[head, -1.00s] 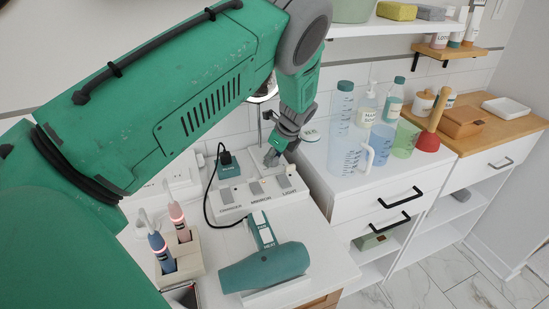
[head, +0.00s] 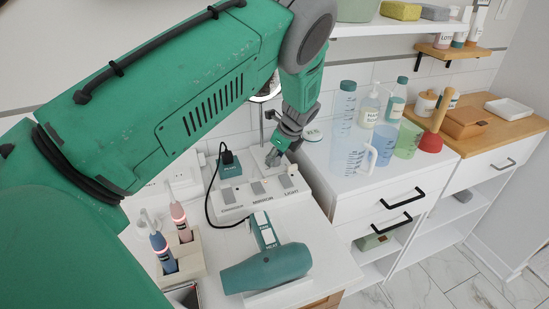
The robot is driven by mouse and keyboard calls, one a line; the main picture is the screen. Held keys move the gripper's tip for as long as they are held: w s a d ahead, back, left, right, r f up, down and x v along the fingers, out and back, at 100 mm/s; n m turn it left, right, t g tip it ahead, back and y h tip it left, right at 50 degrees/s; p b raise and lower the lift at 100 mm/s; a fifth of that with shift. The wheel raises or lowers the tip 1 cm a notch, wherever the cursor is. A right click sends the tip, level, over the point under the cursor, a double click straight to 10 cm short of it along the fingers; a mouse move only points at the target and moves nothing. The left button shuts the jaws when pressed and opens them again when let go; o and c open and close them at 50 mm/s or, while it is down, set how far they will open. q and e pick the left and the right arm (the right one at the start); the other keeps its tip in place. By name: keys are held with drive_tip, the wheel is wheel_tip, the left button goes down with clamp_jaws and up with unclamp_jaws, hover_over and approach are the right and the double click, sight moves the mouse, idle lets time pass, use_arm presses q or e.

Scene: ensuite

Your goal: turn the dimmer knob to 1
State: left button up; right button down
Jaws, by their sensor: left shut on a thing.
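A white control panel (head: 240,203) with rocker switches labelled CHARGER, MIRROR and LIGHT lies on the white counter, below the wall. My left gripper (head: 274,157) reaches down to the back of this panel, above the LIGHT switch (head: 286,181). Its fingers are closed at the spot where the dimmer knob sits. The knob itself is hidden by the fingers, so its setting and any marks around it cannot be read. My right gripper is not in view.
A clear jug (head: 349,157), cups and bottles stand on the cabinet at right.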

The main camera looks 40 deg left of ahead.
use_arm(q)
drive_tip(key=shift+w+d, duration=0.15)
drive_tip(key=shift+d, duration=0.15)
drive_tip(key=o, duration=1.1)
drive_tip(key=shift+d, duration=0.1)
drive_tip(key=shift+o, duration=0.2)
drive_tip(key=v, duration=1.2)
drive_tip(key=shift+d, duration=0.25)
drive_tip(key=shift+w+a, duration=0.1)
drive_tip(key=shift+w, duration=0.05)
